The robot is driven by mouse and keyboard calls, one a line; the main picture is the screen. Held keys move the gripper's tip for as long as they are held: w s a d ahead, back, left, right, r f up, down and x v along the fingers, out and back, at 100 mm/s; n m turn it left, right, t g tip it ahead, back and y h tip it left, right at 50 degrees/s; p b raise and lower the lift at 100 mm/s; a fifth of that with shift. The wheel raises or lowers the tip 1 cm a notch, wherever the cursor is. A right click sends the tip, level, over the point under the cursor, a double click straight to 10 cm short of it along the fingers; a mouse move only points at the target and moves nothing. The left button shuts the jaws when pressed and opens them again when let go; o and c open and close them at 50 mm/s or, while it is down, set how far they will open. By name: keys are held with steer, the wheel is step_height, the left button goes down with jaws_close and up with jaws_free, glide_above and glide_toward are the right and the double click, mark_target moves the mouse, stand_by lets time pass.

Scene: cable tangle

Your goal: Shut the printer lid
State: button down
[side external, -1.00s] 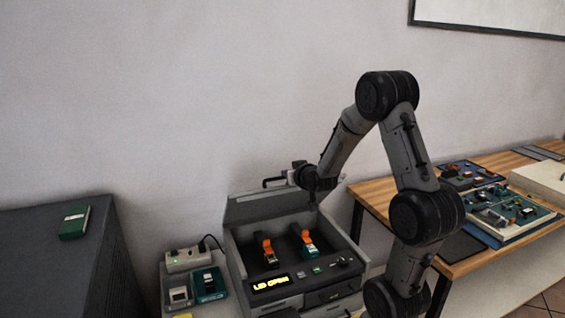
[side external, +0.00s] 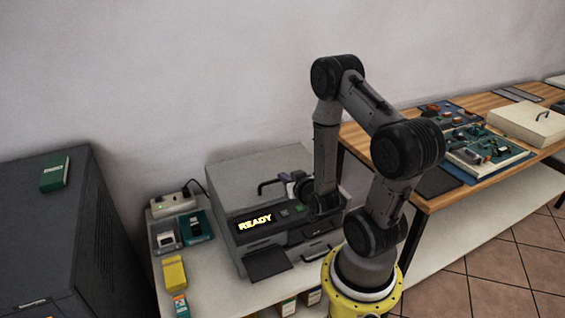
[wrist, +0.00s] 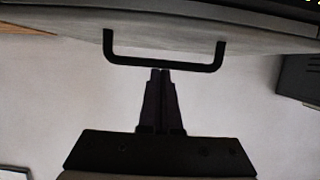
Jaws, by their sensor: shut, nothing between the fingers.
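The printer (side external: 262,190) stands on the white bench with its grey lid (side external: 235,180) down flat over the body. Its display (side external: 255,222) reads "READY" in yellow. The lid's black handle (side external: 277,182) sticks up near the front edge and also shows in the wrist view (wrist: 163,63). My gripper (wrist: 161,72) is shut and empty, its fingertips right at the middle of the handle bar; I cannot tell whether they touch it. In the side view my wrist hides the right front of the lid and the gripper's fingers.
A power strip (side external: 175,204), small trays and a yellow box (side external: 175,273) lie left of the printer. A dark cabinet (side external: 75,225) with a green box (side external: 54,172) stands at far left. A wooden table (side external: 430,198) with circuit boards is at right.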

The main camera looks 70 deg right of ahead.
steer(key=shift+s+a+f, duration=0.2)
steer(key=shift+a+f, duration=0.05)
steer(key=shift+f, duration=0.5)
steer(key=shift+s+a+f, duration=0.2)
steer(key=shift+f, duration=0.5)
steer(key=shift+s+a+r, duration=2)
steer(key=shift+r, duration=0.25)
steer(key=w+a+r+n+t+y, duration=0.1)
steer(key=w+a+r+n+t, duration=0.15)
steer(key=w+r, duration=0.45)
steer(key=w+a+r+n+t+y, duration=0.1)
steer(key=w+a+r+t, duration=0.3)
steer(key=r, duration=0.5)
steer(key=w+a+r+n+y, duration=0.3)
steer(key=a+r+y, duration=0.2)
steer(key=a+r, duration=0.35)
steer(key=s+a+r+n+g+y, duration=0.1)
steer(key=s+a+n+g+y, duration=0.15)
steer(key=s+a+g, duration=0.35)
steer(key=s+f+g, duration=0.2)
steer(key=s+f, duration=0.1)
steer(key=s, duration=0.3)
steer(key=s+f+g, duration=0.2)
steer(key=s+f, duration=0.1)
steer(key=s, duration=0.4)
steer(key=shift+d+f+g, duration=0.2)
steer(key=shift+f+g, duration=0.1)
steer(key=shift+g, duration=0.05)
